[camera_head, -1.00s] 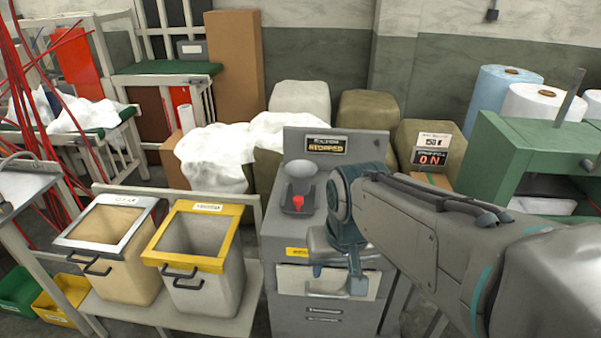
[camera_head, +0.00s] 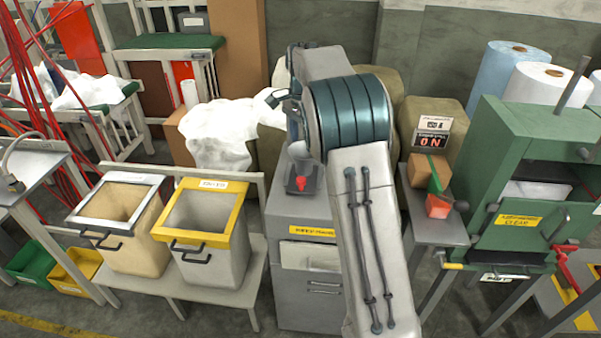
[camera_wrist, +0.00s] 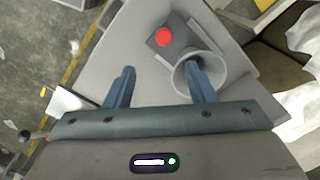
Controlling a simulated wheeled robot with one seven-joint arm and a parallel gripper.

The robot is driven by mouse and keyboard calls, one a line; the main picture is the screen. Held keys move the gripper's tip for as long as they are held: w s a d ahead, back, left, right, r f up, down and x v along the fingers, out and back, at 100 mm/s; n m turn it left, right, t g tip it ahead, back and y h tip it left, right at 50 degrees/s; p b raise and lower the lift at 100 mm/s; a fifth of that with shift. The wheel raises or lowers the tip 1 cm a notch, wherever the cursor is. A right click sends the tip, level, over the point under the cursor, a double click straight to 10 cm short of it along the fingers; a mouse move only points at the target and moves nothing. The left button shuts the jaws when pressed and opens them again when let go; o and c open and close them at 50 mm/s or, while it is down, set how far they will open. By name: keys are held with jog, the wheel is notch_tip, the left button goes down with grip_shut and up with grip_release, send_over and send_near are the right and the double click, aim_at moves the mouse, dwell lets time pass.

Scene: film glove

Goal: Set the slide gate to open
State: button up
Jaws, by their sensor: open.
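No part in view is clearly readable as the slide gate. A grey cabinet (camera_head: 300,215) stands in the middle of the head view. On its top is a red knob (camera_head: 301,183) on a dark plate, also seen in the wrist view (camera_wrist: 163,37). A grey funnel-like cup (camera_wrist: 205,70) sits beside the knob. My gripper (camera_wrist: 160,72) is open and empty above the cabinet top; in the picture the cup is by its right finger and the knob lies beyond the fingertips. In the head view my arm hides the fingertips and the cabinet's back panel.
A green machine (camera_head: 545,140) with a red handle (camera_head: 566,272) stands right. A small grey table (camera_head: 440,232) holds an orange-red piece (camera_head: 438,206). A yellow-rimmed bin (camera_head: 215,237) and a grey-rimmed bin (camera_head: 118,190) stand left. White cloth (camera_head: 215,140) lies behind.

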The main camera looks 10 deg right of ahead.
aim_at(301, 179)
jog(key=f, duration=0.4)
jog(key=f+p, duration=0.1)
jog(key=f, duration=0.4)
jog(key=w+f, duration=0.1)
jog(key=f, duration=0.4)
jog(key=shift+f, duration=0.15)
